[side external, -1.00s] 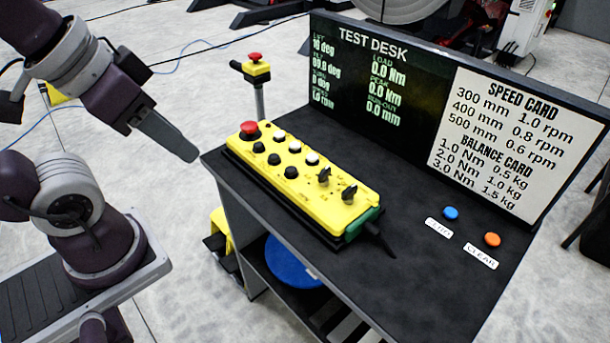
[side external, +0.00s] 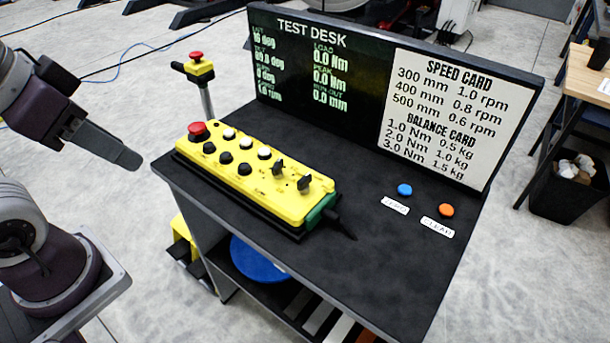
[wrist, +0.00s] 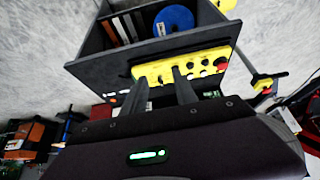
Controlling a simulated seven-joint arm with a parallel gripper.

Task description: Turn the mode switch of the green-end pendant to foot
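The yellow pendant (side external: 235,183) lies on the dark desk top, its green end (side external: 320,210) toward the right. Two black rotary switches, a nearer-middle one (side external: 278,168) and one by the green end (side external: 304,184), stand on that half. Their labels are too small to read, so I cannot tell which is the mode switch. My gripper (side external: 134,161) is left of the desk, apart from the pendant. In the wrist view, my gripper (wrist: 160,80) has its two fingers apart with nothing held, partly covering the view of the pendant (wrist: 205,57).
The desk's display (side external: 320,65) and white card panel (side external: 435,120) rise behind the pendant. A blue button (side external: 404,190) and an orange button (side external: 446,210) are at the right. A small yellow post box with a red button (side external: 199,68) stands behind the left corner.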

